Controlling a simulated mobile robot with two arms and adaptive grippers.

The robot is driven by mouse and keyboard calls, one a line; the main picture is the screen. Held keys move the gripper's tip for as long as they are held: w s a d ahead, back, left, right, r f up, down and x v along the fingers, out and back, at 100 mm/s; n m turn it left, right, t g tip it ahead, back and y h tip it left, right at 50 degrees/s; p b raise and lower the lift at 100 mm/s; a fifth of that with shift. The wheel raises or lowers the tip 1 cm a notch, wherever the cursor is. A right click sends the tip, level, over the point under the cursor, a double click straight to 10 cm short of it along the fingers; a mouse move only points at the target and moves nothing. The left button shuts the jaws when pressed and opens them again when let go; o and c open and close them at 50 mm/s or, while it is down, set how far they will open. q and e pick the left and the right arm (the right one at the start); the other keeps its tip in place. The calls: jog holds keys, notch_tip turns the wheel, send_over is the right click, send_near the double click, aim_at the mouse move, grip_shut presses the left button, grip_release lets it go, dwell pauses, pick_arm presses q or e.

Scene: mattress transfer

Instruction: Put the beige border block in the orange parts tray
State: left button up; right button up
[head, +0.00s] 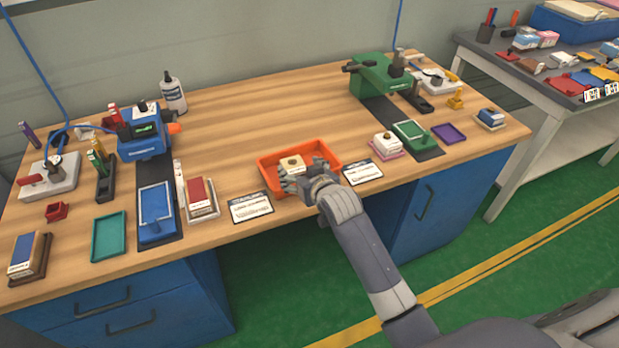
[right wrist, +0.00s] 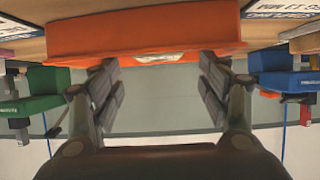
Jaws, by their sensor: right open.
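The orange parts tray (head: 327,150) lies near the front middle of the bench. A beige block (head: 292,163) with a dark mark on its top sits inside it, towards the left. My right gripper (head: 300,178) is over the tray's front side, close to the block, and partly hides the tray's front rim. In the right wrist view, the gripper (right wrist: 160,88) has its fingers spread with nothing between them. The tray's orange wall (right wrist: 145,32) spans the top there, with a pale sliver, perhaps the block, just beyond its edge. My left gripper is out of view.
Two printed cards (head: 250,208) (head: 362,171) flank the tray. A red and white block (head: 200,197) stands left of it. A white block on a pink base (head: 387,145) and a green press (head: 385,75) are to the right. The wood behind the tray is clear.

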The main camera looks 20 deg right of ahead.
jog(key=v, duration=0.6)
jog(key=shift+s, duration=0.35)
jog(key=shift+r, duration=0.15)
